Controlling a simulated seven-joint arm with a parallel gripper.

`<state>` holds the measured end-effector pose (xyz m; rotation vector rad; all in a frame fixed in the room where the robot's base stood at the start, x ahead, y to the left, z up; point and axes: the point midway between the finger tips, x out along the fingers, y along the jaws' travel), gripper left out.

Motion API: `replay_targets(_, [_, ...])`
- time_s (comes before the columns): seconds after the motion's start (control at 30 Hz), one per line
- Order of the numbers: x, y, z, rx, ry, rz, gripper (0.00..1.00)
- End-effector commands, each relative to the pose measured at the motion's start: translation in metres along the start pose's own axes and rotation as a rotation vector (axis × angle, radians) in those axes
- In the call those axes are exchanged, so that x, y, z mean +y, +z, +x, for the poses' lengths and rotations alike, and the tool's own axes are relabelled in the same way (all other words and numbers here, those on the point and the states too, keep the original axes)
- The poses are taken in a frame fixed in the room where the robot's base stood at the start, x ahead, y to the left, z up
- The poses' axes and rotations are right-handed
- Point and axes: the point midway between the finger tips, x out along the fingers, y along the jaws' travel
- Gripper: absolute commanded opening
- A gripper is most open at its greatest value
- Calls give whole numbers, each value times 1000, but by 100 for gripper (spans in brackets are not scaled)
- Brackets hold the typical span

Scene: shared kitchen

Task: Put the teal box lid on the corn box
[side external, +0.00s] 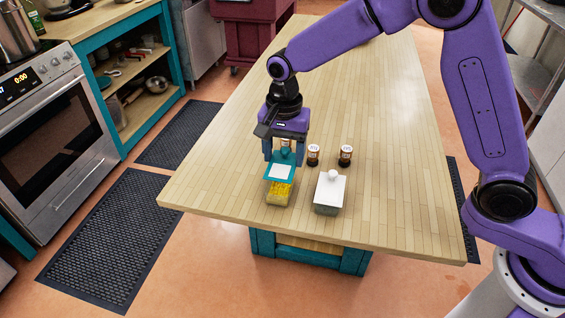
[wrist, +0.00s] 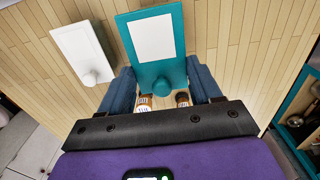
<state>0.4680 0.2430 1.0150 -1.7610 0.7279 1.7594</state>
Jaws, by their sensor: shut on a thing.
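The teal lid (side external: 280,171) has a white panel on top and a round teal knob. My gripper (side external: 284,157) is shut on the lid at its knob, pointing down. The wrist view shows the lid (wrist: 152,37) with its knob between the two fingers of my gripper (wrist: 163,84). The corn box (side external: 279,195), a clear box with yellow corn in it, stands on the table under the lid. Corn shows below the lid's front edge in the side view. I cannot tell whether lid and box touch. The wrist view does not show the corn box; the lid may hide it.
A box with a white knobbed lid (side external: 329,188) stands right of the corn box; its lid (wrist: 80,50) also shows in the wrist view. Two brown jars (side external: 313,155) (side external: 345,156) stand behind. The wooden table (side external: 230,130) is mostly clear elsewhere.

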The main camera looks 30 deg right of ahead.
Motion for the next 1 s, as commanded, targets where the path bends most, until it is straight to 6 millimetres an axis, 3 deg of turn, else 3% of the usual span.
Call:
replay_targets(0.3, [-3, -1, 35, -1, 3, 0, 35])
replay_targets(0.97, [-3, -1, 46, -1, 2, 0, 35])
replay_targets(1.0, [-3, -1, 45, 0, 1, 0, 77])
